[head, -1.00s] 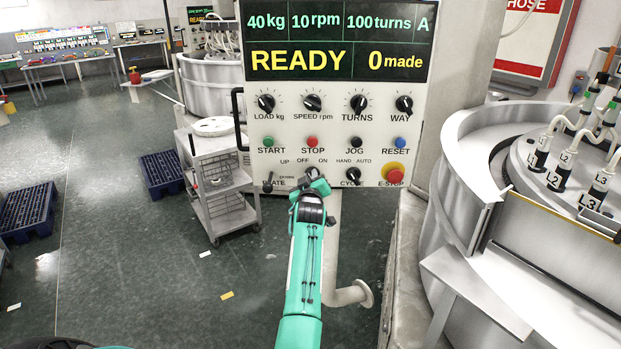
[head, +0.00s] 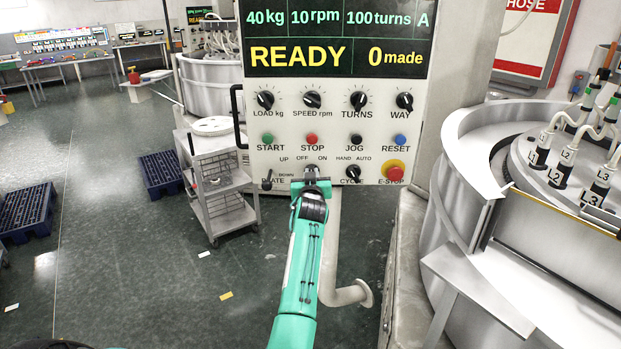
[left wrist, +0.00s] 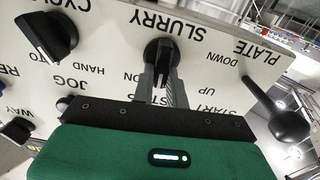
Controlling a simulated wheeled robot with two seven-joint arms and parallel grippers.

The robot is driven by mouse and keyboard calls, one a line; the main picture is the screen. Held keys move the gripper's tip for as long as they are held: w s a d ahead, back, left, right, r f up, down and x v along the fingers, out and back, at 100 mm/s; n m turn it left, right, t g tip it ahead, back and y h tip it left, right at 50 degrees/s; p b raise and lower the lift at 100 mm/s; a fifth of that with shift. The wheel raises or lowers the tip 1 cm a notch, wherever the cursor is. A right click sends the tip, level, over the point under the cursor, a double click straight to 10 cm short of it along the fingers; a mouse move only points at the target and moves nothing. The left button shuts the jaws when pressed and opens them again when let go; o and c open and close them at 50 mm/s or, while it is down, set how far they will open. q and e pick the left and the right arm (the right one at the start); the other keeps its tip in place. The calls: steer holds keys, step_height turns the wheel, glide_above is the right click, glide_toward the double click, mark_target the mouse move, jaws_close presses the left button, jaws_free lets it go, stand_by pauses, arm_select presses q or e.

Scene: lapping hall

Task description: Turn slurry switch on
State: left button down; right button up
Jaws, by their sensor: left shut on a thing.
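The slurry switch (left wrist: 161,52) is a black rotary knob on the white control panel (head: 335,125), under the OFF and ON marks. In the left wrist view, where the lettering is upside down, my left gripper (left wrist: 161,82) has its two grey fingers on either side of the knob's grip and is shut on it. In the head view my left gripper (head: 311,176) is at the panel's lower edge and hides the switch. I cannot clearly tell which mark the knob points at. My right gripper is not in view.
The plate lever (head: 268,179) is left of the gripper, the cycle knob (head: 353,174) and red E-stop (head: 394,173) to its right. The stop button (head: 312,139) is just above. The display (head: 336,38) reads READY. A lapping machine (head: 465,230) stands on the right.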

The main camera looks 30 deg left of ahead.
arm_select(q)
steer(key=shift+w+d+m+b, duration=0.1)
steer(key=shift+d+m+b, duration=0.05)
steer(key=shift+m, duration=1.55)
steer(key=shift+w+d+m+b, duration=0.1)
steer(key=shift+m+b, duration=0.05)
steer(key=shift+m, duration=1.55)
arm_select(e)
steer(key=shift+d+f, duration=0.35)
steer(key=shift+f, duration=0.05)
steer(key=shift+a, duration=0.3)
arm_select(q)
steer(key=c, duration=1.4)
jaws_free()
steer(key=shift+w+a+f, duration=0.1)
steer(key=shift+f, duration=0.05)
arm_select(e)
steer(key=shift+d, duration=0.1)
